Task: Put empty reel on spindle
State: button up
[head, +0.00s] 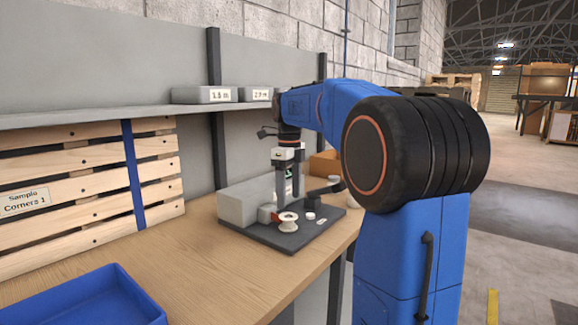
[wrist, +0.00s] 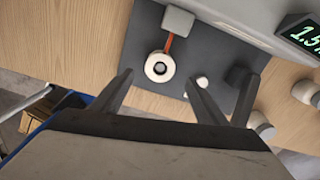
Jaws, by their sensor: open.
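A white flanged reel (head: 288,222) stands on the dark plate (head: 290,240) on the bench. In the wrist view the reel (wrist: 160,67) shows from above with a grey centre, beside an orange-red strip that runs to a grey block (wrist: 178,20). I cannot tell whether a spindle is inside it. My gripper (head: 287,205) points down just above or behind the reel. A dark round part (wrist: 237,75) is on the plate to the right.
A grey machine housing (head: 245,203) stands behind the plate, with a lit display (wrist: 305,36). White cylinders (wrist: 258,125) are at the right in the wrist view. A blue tray (head: 85,300) lies at the front left. A shelf (head: 90,117) runs above; the bench middle is clear.

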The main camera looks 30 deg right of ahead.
notch_tip(320, 180, up, 10)
jog(key=shift+f, duration=0.2)
jog(key=shift+s, duration=0.1)
dwell(0.7)
